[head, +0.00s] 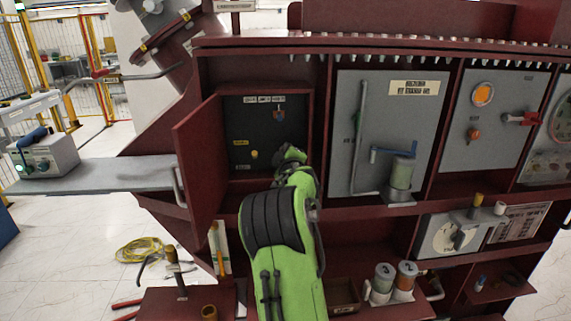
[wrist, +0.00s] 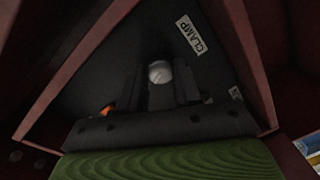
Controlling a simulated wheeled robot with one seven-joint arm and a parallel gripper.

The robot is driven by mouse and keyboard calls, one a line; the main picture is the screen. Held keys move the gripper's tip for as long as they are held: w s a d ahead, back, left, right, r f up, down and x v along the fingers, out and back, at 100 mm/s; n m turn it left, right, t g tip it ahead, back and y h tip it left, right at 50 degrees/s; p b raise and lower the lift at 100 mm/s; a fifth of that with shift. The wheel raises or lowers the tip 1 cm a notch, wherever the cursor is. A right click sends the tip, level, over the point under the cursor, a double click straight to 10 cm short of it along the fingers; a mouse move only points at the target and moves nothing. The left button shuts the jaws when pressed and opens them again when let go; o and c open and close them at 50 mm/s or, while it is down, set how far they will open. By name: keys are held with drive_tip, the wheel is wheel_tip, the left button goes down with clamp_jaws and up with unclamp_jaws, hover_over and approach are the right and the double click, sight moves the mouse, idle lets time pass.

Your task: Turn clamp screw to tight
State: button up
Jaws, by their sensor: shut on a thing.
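The clamp screw (wrist: 160,72) shows in the wrist view as a round pale grey head between my two dark fingers. My gripper (wrist: 162,86) is shut on it. A white label reading CLAMP (wrist: 191,35) is on the dark panel beside it. In the head view my green arm reaches to the lower right of the open dark red compartment, and my gripper (head: 290,155) is at its dark back panel (head: 262,128). The screw is hidden there behind my arm. I cannot read how far the screw is turned.
The compartment's open door (head: 200,155) stands left of my arm. A grey panel with a crank (head: 393,152) is to the right. Cans (head: 383,278) stand on the lower shelf.

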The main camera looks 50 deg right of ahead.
drive_tip(key=shift+f+m+b, duration=0.15)
drive_tip(key=shift+m+b, duration=0.7)
drive_tip(key=shift+m, duration=0.15)
drive_tip(key=o, duration=1)
drive_tip(key=shift+o, duration=0.2)
drive_tip(key=shift+s, duration=0.1)
drive_tip(key=b+v, duration=0.2)
drive_tip(key=v, duration=1.3)
drive_tip(key=shift+s+a, duration=0.15)
drive_tip(key=shift+s, duration=0.15)
drive_tip(key=shift+a, duration=0.1)
